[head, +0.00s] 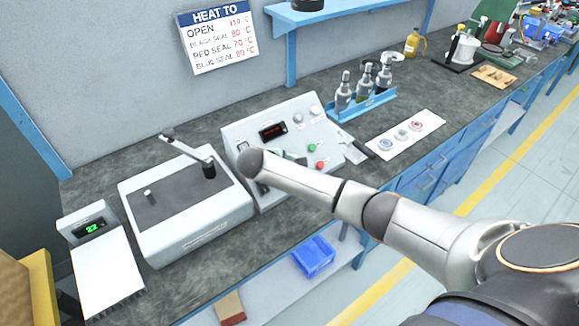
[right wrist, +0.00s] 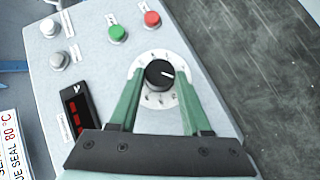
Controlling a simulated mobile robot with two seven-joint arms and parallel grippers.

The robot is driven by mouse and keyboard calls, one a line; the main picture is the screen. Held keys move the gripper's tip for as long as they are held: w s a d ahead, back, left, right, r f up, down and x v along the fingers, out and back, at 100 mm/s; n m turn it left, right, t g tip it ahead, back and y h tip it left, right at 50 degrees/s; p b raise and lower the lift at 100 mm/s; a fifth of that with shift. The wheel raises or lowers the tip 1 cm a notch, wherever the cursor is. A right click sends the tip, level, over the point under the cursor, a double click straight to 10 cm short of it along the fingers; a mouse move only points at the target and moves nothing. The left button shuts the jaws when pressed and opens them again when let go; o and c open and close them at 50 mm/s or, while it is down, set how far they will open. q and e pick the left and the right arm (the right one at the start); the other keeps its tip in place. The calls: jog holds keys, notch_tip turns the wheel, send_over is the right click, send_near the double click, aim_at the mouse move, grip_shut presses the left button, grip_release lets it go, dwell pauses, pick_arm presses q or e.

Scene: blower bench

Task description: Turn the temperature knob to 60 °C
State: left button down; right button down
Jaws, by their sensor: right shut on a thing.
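The temperature knob (right wrist: 159,74) is black with a white pointer line and sits on a pale round dial in the right wrist view. The dial's markings are too small to read. My right gripper (right wrist: 160,80) has its green fingers on either side of the knob, shut on it. In the head view, my right arm covers the knob and most of the gripper (head: 292,158). The control box (head: 240,135) carries a dark display (head: 272,131) with red digits I cannot read. My left gripper is not in view.
A green button (right wrist: 117,34) and a red button (right wrist: 152,19) sit near the knob. A press with a lever (head: 185,205) stands left of the box. A scale (head: 100,260) is farther left. A blue bottle rack (head: 372,103) and a white mat (head: 425,121) lie to the right.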

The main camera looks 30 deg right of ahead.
jog(key=shift+s+f+n+t, duration=0.1)
jog(key=shift+f+n+t, duration=0.05)
jog(key=shift+n+t, duration=0.2)
dwell(0.3)
jog(key=shift+c, duration=1.8)
grip_release()
jog(key=v, duration=1.2)
jog(key=shift+a, duration=0.35)
